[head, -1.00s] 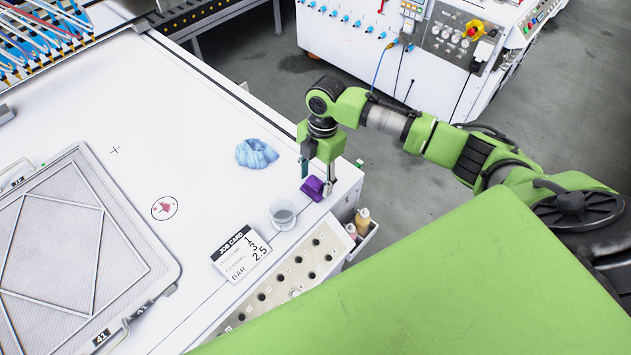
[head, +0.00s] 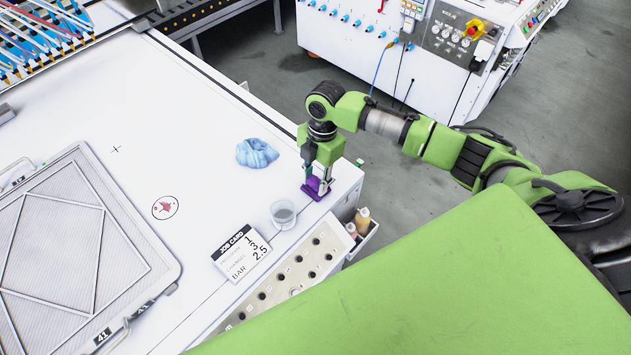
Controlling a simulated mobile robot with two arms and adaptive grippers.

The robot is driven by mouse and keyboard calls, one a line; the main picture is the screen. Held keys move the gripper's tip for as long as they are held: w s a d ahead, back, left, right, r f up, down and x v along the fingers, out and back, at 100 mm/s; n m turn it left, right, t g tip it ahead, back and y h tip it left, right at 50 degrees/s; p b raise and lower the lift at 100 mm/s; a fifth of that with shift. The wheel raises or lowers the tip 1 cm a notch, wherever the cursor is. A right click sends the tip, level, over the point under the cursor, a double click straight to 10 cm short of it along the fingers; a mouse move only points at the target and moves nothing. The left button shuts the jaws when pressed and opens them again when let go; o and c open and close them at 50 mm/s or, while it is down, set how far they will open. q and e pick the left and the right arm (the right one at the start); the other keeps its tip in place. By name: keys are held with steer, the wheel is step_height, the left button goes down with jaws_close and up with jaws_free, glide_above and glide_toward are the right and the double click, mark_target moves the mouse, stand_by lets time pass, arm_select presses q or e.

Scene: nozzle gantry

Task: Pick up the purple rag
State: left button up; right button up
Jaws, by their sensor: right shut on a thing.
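The purple rag (head: 316,190) lies crumpled near the right edge of the white table (head: 210,130). My right gripper (head: 317,185) points down onto it from above, with its fingers closed on the rag. The fingers cover part of the rag. The rag still appears to be at table level; I cannot tell whether it touches the surface. My left gripper is not in the head view.
A blue rag (head: 257,153) lies left of the gripper. A clear cup (head: 283,214) and a job card (head: 241,253) stand close in front. A framed mesh screen (head: 75,250) fills the left. Bottles (head: 362,219) sit in a side holder beyond the edge.

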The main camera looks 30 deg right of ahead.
steer(key=shift+r+b, duration=0.4)
steer(key=shift+w+r+b, duration=0.15)
steer(key=shift+r+b, duration=0.3)
steer(key=shift+r, duration=0.2)
steer(key=s+r+b, duration=0.3)
steer(key=s+r, duration=0.7)
steer(key=s, duration=0.4)
steer(key=shift+s+a+r, duration=0.15)
steer(key=shift+a+r, duration=0.05)
steer(key=shift+r, duration=0.2)
steer(key=shift+o, duration=0.6)
